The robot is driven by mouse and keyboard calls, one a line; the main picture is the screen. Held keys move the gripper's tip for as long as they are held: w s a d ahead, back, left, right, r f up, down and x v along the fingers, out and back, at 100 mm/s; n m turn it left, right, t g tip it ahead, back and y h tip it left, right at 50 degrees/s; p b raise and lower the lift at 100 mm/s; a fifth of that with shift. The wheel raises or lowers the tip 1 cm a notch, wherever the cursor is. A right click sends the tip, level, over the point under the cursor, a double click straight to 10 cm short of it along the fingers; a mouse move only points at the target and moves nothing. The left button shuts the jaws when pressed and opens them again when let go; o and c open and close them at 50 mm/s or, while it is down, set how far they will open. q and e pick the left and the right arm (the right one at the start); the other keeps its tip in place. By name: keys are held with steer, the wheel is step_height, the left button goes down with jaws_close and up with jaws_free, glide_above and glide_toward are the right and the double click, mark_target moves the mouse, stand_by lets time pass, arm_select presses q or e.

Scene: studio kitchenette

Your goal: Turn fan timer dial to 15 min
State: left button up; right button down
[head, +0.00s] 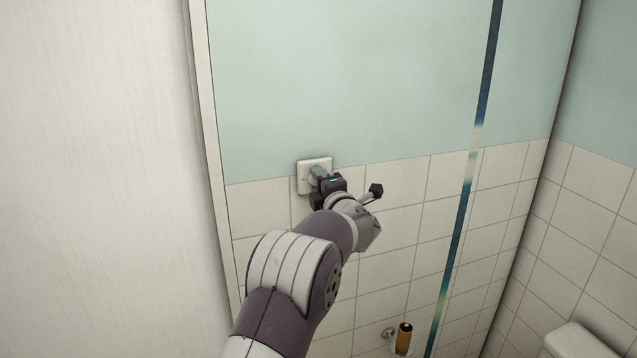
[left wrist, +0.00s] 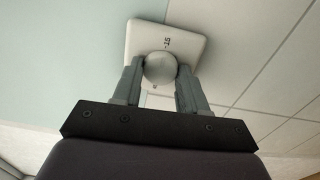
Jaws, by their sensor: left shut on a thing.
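The fan timer (head: 312,164) is a white square plate on the wall, at the top edge of the tiles in the head view. The plate also shows in the left wrist view (left wrist: 190,28), with a "15" mark near its dial. The dial (left wrist: 160,68) is a round, pale grey knob. My left gripper (head: 319,174) reaches up to the plate and hides most of the dial in the head view. In the left wrist view its two fingers (left wrist: 159,78) are on either side of the dial, shut on it. The dial's pointer cannot be made out. My right gripper is not in view.
White tiles (head: 395,225) cover the lower wall, with pale green paint (head: 350,80) above. A white door or panel edge (head: 205,130) stands to the left. A holder with a brown roll (head: 404,337) and a white cistern (head: 577,343) are at the lower right.

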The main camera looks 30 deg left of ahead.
arm_select(q)
steer(key=shift+d+f+m, duration=0.1)
steer(key=shift+m, duration=0.2)
steer(key=o, duration=0.8)
steer(key=shift+c, duration=0.2)
steer(key=shift+o, duration=1.4)
steer(key=shift+w, duration=0.1)
steer(key=shift+d, duration=0.2)
steer(key=b+v, duration=0.5)
steer(key=v, duration=0.7)
steer(key=shift+s+d, duration=0.2)
steer(key=shift+s, duration=0.1)
